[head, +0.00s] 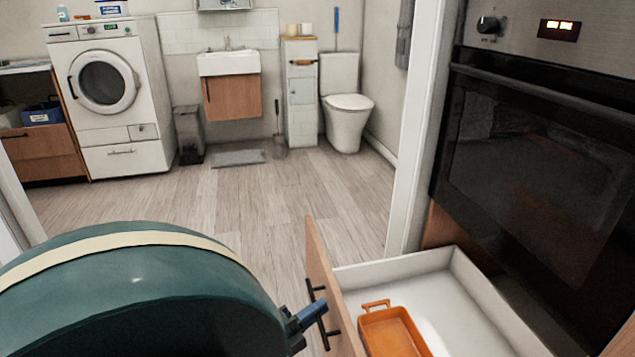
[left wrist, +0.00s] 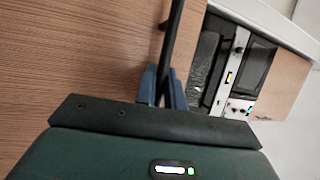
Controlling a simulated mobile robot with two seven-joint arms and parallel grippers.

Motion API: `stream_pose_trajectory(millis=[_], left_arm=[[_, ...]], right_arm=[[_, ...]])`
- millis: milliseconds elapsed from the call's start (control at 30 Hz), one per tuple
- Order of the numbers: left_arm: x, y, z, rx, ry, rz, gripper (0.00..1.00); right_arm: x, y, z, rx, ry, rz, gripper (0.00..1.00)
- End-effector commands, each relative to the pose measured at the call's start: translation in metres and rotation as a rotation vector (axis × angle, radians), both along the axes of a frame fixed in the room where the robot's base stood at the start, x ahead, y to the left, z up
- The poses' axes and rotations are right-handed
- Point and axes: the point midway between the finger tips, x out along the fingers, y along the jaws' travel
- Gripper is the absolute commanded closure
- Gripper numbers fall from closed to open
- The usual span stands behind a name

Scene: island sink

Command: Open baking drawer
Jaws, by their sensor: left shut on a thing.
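The baking drawer (head: 450,262) is pulled out below the oven at the lower right of the head view. It has white inner walls and a wooden front (head: 325,283) with a black bar handle (head: 319,306). An orange baking dish (head: 393,330) lies inside it. My left gripper (head: 318,312) is at the drawer front, its blue fingers shut on the handle. In the left wrist view the blue fingers (left wrist: 162,88) close around the black handle bar (left wrist: 172,45), against the wooden front (left wrist: 75,60). My green left arm covers the lower left of the head view. My right gripper is not seen.
The black oven (head: 540,150) stands directly above the drawer. A white door frame (head: 415,140) rises beside it. Beyond is a bathroom with a washing machine (head: 103,95), a sink (head: 229,62) and a toilet (head: 346,110). The wooden floor (head: 240,200) between is clear.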

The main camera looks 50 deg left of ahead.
Motion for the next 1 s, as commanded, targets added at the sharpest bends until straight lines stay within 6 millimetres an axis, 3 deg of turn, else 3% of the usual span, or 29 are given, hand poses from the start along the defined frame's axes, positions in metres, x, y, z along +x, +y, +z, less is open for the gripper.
stream_pose_trajectory(millis=[133, 467, 1000], left_arm=[[0.000, 0.000, -0.001, 0.000, 0.002, 0.000, 0.81], [-0.006, 0.000, -0.002, -0.001, 0.003, 0.001, 0.81], [-0.110, -0.001, -0.021, 0.000, 0.005, 0.001, 0.81]], right_arm=[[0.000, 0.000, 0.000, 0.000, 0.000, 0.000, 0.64], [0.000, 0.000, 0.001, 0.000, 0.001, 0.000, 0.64], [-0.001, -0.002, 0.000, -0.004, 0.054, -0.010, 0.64]])
